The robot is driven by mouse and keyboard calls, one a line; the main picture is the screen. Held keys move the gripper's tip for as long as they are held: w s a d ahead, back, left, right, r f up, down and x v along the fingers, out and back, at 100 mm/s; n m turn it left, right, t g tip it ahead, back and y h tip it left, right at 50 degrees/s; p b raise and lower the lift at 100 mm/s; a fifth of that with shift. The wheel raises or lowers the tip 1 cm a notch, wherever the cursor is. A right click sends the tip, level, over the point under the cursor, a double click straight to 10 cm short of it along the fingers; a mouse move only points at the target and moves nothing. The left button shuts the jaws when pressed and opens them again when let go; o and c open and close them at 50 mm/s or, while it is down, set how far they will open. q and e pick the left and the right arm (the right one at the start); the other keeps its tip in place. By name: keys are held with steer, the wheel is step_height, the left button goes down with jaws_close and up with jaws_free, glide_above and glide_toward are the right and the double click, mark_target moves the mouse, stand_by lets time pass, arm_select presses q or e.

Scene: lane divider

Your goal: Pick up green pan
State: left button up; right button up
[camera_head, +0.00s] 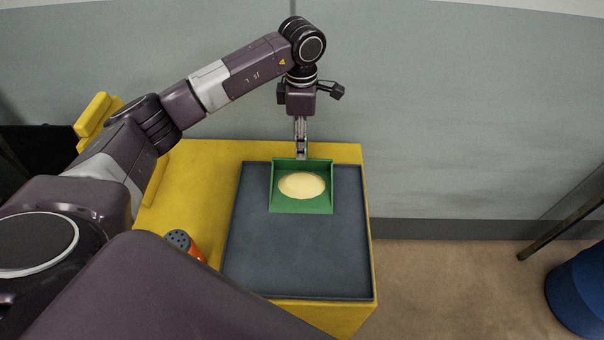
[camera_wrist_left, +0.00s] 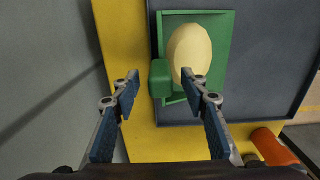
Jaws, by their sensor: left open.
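The green pan (camera_head: 302,207) is a square dustpan-like tray lying on the dark grey mat, with a pale yellow oval patch (camera_head: 302,185) in it. My left gripper (camera_head: 301,153) points down at the pan's far edge. In the left wrist view the pan (camera_wrist_left: 222,50) is at the top, and its short green handle (camera_wrist_left: 160,78) lies between the two fingertips of the open left gripper (camera_wrist_left: 160,80). I cannot tell whether the fingers touch the handle. In the head view the handle is hidden behind the gripper. My right gripper is not in view.
The dark grey mat (camera_head: 290,255) covers the right part of a yellow table (camera_head: 205,160). An orange shaker with a grey top (camera_head: 184,242) stands left of the mat. A grey wall is close behind the table. A blue bin (camera_head: 578,295) stands at the far right.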

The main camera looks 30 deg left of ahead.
arm_select(q)
glide_above(302, 173)
steer(key=w, duration=0.2)
steer(key=shift+s+a+f+p, duration=0.15)
steer(key=shift+f+p, duration=0.1)
steer(key=shift+f, duration=0.9)
steer(key=shift+s+a+f+p, duration=0.1)
steer(key=shift+a+f+p, duration=0.1)
steer(key=shift+f, duration=0.9)
steer(key=shift+c, duration=0.3)
jaws_close()
